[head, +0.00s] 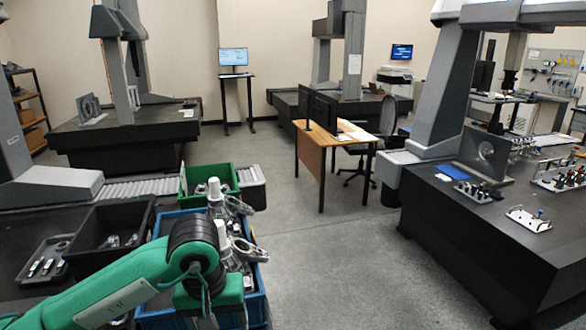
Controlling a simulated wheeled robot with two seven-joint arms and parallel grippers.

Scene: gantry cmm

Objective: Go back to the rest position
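My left arm (130,280) comes in from the lower left, green with a black joint (195,245), and reaches over the blue crate. Its gripper cannot be made out; the arm's own links and the picture's lower edge hide that area. My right arm and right gripper are not in view. The blue crate (262,305) holds several silver metal parts (248,250), partly covered by my arm.
A green crate (226,178) with silver parts stands behind the blue crate. A black bin (95,225) and a small grey tray (40,270) lie to the left. A dark measuring table (490,245) stands right. The grey floor (320,255) between is clear up to a wooden desk (325,140).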

